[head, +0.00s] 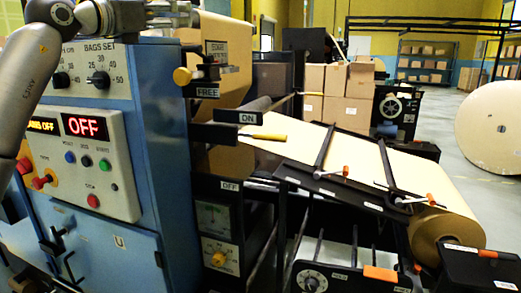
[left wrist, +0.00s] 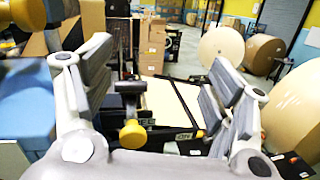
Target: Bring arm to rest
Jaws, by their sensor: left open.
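My left gripper (head: 180,14) is at the top of the head view, above the blue machine cabinet, with my arm curving up from the left edge. In the left wrist view the two grey padded fingers (left wrist: 160,75) stand wide apart with nothing between their pads. A lever with a yellow knob (left wrist: 132,133) shows beyond the palm, between the fingers; the same knob (head: 182,76) is below the gripper in the head view. The gripper looks apart from it. My right gripper is not seen.
The blue cabinet (head: 150,120) carries red displays reading OFF. A yellow-tipped lever (head: 268,136) sits by an ON label. A kraft roll (head: 445,228) lies on a black frame, its paper running up to the machine. Stacked boxes (head: 325,80) and a large roll (head: 493,127) stand behind.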

